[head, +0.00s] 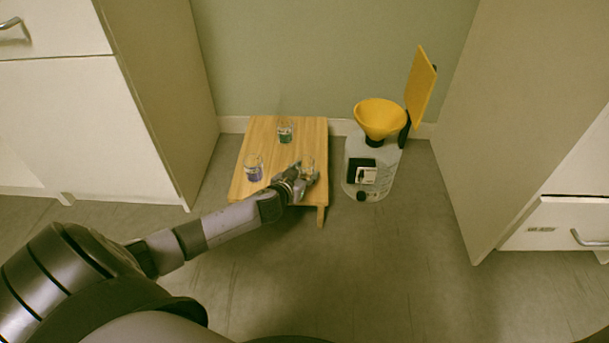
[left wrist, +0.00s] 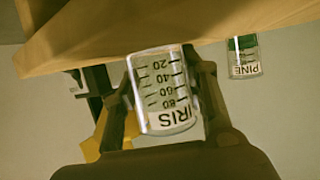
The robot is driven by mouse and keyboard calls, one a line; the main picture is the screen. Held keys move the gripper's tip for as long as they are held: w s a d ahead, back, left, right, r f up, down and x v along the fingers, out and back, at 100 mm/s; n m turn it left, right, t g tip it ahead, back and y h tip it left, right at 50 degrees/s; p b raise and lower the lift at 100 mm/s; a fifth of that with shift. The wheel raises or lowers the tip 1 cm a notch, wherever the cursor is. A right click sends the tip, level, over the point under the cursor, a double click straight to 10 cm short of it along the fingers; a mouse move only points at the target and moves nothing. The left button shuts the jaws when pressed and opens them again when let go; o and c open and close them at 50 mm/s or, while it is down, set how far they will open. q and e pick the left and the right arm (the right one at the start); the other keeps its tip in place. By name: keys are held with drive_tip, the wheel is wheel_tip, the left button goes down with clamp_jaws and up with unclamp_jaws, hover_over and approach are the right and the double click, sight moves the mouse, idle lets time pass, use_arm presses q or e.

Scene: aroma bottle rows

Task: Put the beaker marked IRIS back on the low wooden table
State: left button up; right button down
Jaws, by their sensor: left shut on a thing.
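The low wooden table (head: 262,140) stands against the green wall; its top also shows across the upper part of the upside-down left wrist view (left wrist: 90,35). My left gripper (head: 308,176) is at the table's front right corner, shut on the clear beaker marked IRIS (left wrist: 165,90). The beaker looks empty, and its base end points towards the tabletop. In the head view the beaker (head: 308,166) is partly hidden by the fingers. I cannot tell whether it touches the table. My right gripper is not in view.
A beaker with purple liquid (head: 254,170) stands at the table's front left. A green-filled beaker (head: 286,132) marked PINE (left wrist: 245,60) stands near the back. A clear container (head: 382,175) with a yellow funnel (head: 380,118) and raised lid stands right of the table. Cabinets flank both sides.

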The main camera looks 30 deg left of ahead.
use_arm(q)
drive_tip(key=shift+f, duration=0.1)
drive_tip(key=o, duration=1.2)
